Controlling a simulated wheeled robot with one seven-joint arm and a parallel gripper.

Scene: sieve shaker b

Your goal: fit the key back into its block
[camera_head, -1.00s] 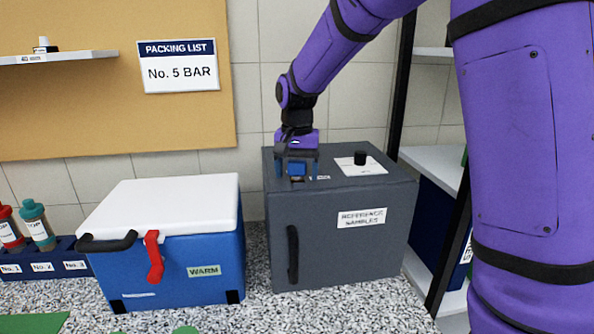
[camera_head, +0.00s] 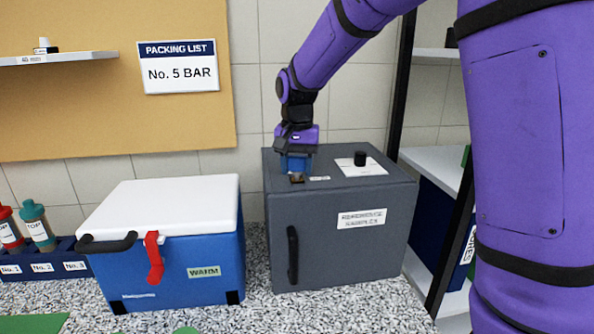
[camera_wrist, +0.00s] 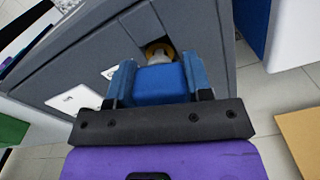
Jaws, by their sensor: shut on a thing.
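The key shows in the wrist view as a blue grip (camera_wrist: 160,86) with a round brass-coloured part (camera_wrist: 158,51) beyond it. My gripper (camera_wrist: 160,75) is shut on the blue grip, one blue finger on each side. In the head view my gripper (camera_head: 295,165) is low over the left part of the grey cabinet's top. A small dark block (camera_head: 297,179) sits on that top, just in front of and below my gripper. I cannot tell whether the key touches the block, because the key's end is hidden.
The grey cabinet (camera_head: 340,245) has a dark door handle (camera_head: 292,254). A white plate with a black knob (camera_head: 360,158) is right of my gripper. A blue cooler (camera_head: 190,265) with a white lid stands left. A dark-framed shelf (camera_head: 432,160) stands to the right.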

